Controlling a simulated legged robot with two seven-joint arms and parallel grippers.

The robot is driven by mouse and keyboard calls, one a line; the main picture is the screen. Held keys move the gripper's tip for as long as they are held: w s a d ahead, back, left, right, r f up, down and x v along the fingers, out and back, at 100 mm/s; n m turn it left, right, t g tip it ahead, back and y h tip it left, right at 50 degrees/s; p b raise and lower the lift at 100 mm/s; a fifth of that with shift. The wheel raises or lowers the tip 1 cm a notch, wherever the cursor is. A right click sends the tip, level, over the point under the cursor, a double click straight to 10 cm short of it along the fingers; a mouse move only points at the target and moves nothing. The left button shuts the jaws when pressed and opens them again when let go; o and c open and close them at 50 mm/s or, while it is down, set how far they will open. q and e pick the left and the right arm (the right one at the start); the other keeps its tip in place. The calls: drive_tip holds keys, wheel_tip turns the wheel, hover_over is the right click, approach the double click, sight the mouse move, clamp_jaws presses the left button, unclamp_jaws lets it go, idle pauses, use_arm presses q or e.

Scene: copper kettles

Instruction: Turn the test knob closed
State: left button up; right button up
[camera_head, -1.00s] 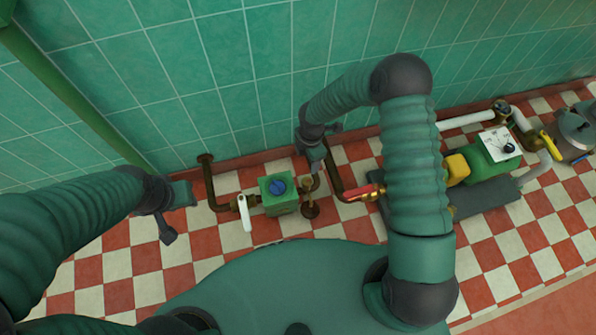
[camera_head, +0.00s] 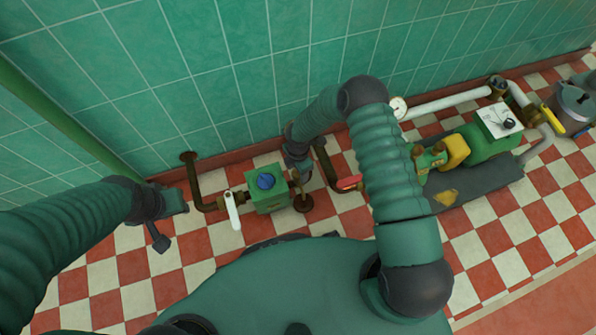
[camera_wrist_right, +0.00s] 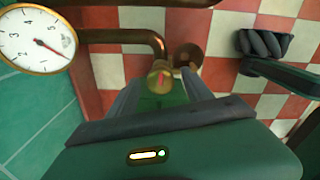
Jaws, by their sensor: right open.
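In the right wrist view a small round brass knob (camera_wrist_right: 160,78) with a red mark sits on brass pipework, between the fingers of my right gripper (camera_wrist_right: 158,92). The fingers stand open on either side of it; contact cannot be told. In the head view my right gripper (camera_head: 298,170) points down by the brass fitting, just right of a green box (camera_head: 266,197) with a blue round knob (camera_head: 266,181). My left gripper (camera_head: 172,203) hangs at the left, apart from the pipes; its jaw gap is unclear.
A white lever (camera_head: 233,211) hangs left of the green box. A white dial gauge (camera_wrist_right: 37,39) is close by. A green pump (camera_head: 489,142) stands at the right. The tiled wall is behind.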

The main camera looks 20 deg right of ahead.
drive_tip(key=shift+a, duration=0.1)
drive_tip(key=shift+c, duration=1.2)
clamp_jaws()
